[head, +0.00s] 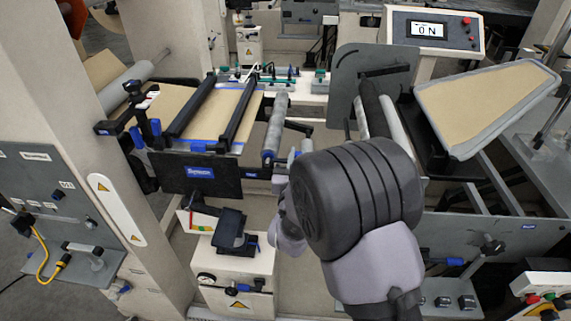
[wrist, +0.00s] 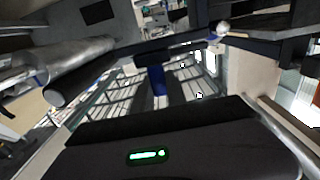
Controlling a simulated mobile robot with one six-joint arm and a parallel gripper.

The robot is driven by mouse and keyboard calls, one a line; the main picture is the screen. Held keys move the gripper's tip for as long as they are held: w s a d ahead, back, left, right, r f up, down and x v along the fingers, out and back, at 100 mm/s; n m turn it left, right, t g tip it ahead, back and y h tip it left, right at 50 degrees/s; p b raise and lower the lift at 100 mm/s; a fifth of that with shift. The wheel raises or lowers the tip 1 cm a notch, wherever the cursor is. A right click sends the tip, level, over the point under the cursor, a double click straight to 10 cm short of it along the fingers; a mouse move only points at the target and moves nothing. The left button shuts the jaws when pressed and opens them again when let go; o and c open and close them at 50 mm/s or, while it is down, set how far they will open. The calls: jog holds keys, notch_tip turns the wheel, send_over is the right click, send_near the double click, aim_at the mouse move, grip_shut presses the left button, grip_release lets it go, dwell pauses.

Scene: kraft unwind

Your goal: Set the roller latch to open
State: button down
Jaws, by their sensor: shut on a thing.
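My gripper (wrist: 158,96) fills the lower part of the wrist view, its dark body showing a green light. It is shut on a blue grip under a dark bar, which appears to be the roller latch (wrist: 157,78). The fingertips are hard to make out against the dark parts. In the head view my dark, rounded wrist covers the middle right and hides the grip, so the latch's setting cannot be read. A grey roller (head: 275,128) stands just left of my wrist; a metal roller (wrist: 85,68) with a black end shows at left in the wrist view.
A brown web (head: 215,115) under dark bars lies left of my arm. A tilted tray (head: 485,100) with brown sheet is at right. A cream box with a black top (head: 237,275) sits low, left of my arm.

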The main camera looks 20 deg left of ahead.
jog(key=shift+w+d+f+b, duration=0.1)
jog(key=shift+d+b, duration=0.05)
jog(key=shift+d, duration=0.2)
jog(key=shift+w+d+f+b, duration=0.1)
jog(key=shift+d+b, duration=0.05)
jog(key=shift+d, duration=0.2)
jog(key=shift+s+r, duration=0.1)
jog(key=shift+r, duration=0.05)
jog(key=c, duration=1.3)
grip_release()
jog(key=shift+d, duration=0.2)
jog(key=shift+a, duration=0.1)
